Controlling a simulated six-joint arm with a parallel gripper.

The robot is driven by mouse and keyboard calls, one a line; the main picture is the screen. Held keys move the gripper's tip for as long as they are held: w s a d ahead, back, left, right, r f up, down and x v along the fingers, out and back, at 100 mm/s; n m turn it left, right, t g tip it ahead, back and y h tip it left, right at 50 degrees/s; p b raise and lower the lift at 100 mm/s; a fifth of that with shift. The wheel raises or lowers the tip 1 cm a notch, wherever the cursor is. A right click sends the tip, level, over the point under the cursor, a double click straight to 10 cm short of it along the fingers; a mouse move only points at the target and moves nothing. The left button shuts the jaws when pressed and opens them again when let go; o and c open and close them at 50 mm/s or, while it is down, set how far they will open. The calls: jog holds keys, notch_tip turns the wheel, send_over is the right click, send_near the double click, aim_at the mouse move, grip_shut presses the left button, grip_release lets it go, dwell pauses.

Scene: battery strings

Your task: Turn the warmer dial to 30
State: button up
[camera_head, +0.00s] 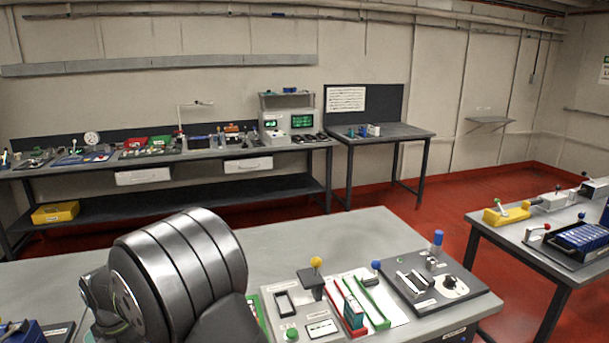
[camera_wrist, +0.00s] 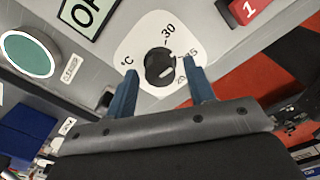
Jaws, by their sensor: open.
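In the head view my gripper is hidden, and I cannot identify this dial there.
In the head view the front bench (camera_head: 340,235) has a clear back part and holds fixtures, including a yellow-knobbed one (camera_head: 314,278).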

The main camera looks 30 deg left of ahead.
jog(key=shift+f, duration=0.1)
jog(key=c, duration=0.8)
jog(key=n, duration=0.5)
jog(key=shift+n, duration=0.9)
jog(key=o, duration=0.8)
jog(key=shift+r, duration=1.8)
